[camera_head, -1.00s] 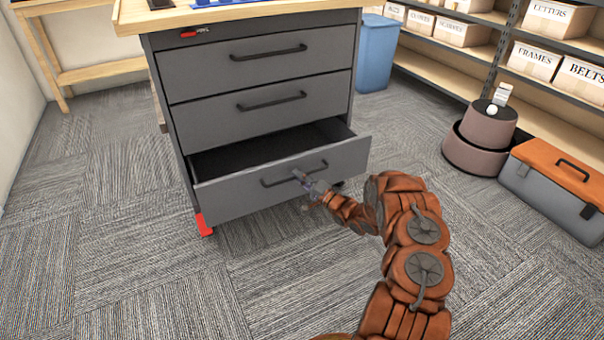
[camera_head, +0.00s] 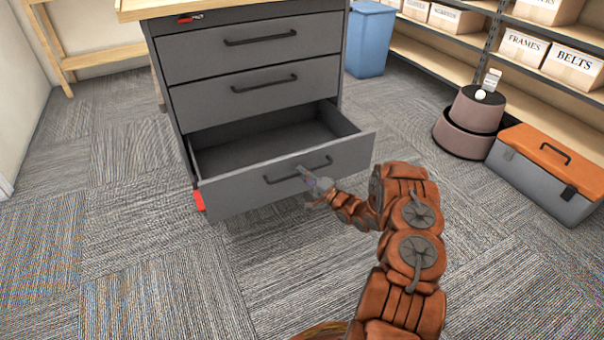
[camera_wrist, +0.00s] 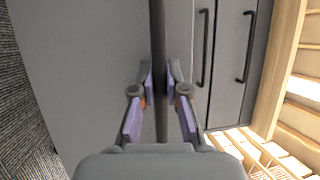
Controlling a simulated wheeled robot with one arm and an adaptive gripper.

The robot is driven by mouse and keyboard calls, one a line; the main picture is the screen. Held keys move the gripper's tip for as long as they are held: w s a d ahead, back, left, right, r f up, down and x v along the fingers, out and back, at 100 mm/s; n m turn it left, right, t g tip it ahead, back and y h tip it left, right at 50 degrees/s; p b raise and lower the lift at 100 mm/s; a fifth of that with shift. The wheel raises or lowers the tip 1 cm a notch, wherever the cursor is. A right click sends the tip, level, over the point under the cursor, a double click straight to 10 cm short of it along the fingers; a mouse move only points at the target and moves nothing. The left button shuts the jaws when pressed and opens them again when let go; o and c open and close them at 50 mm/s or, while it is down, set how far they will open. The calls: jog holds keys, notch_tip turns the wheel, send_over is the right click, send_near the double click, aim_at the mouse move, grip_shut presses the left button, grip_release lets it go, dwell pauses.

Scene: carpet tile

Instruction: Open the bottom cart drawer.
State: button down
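The grey cart (camera_head: 178,100) has three drawers, each with a dark bar handle. The bottom drawer (camera_head: 235,192) stands well out from the cart, and its visible inside is empty. The upper two drawers are shut. My gripper (camera_head: 304,172) is at the right part of the bottom drawer's handle (camera_head: 280,179). In the wrist view my gripper's purple-padded fingers (camera_wrist: 160,75) lie on both sides of the dark handle bar (camera_wrist: 158,30), closed in on it. The exact finger contact is hard to see.
An orange-lidded toolbox (camera_head: 545,175) and a round two-tier pinkish step stool (camera_head: 470,120) stand on the carpet at right. A blue bin (camera_head: 370,40) is behind the cart. Shelves with labelled boxes (camera_head: 572,68) line the right side. The carpet in front and left is clear.

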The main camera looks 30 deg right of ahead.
jog(key=c, duration=1.2)
grip_release()
jog(key=v, duration=1.2)
jog(key=shift+f, duration=0.1)
